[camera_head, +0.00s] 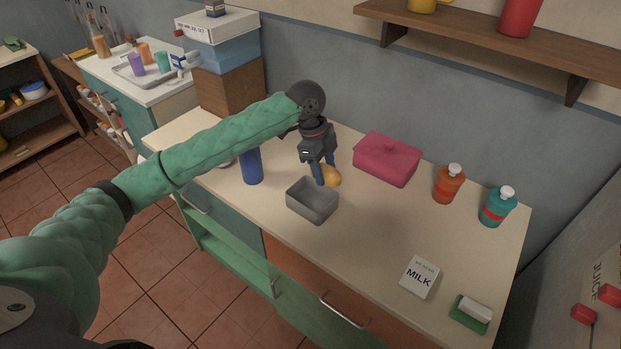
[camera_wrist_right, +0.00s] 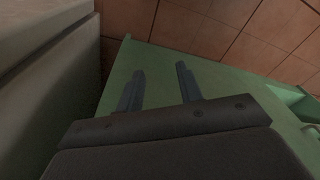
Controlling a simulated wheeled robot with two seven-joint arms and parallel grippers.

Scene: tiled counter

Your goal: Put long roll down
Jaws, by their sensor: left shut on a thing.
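The long roll (camera_head: 328,176) is a yellow-brown rounded thing at the fingertips of my left gripper (camera_head: 320,178). The gripper points down and is shut on it. The roll is just behind a grey open container (camera_head: 312,203) on the counter (camera_head: 375,225). The fingers hide part of it, and I cannot tell whether it touches the counter. My right gripper (camera_wrist_right: 160,88) shows in the right wrist view with its two fingers apart and nothing between them, in front of a green cabinet surface.
A blue cylinder (camera_head: 251,166) stands left of the grey container. A pink lidded box (camera_head: 387,158) is to its right. An orange bottle (camera_head: 448,185), a teal bottle (camera_head: 497,208), a milk carton (camera_head: 420,277) and a green-and-white block (camera_head: 471,313) are farther right. The counter's middle front is clear.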

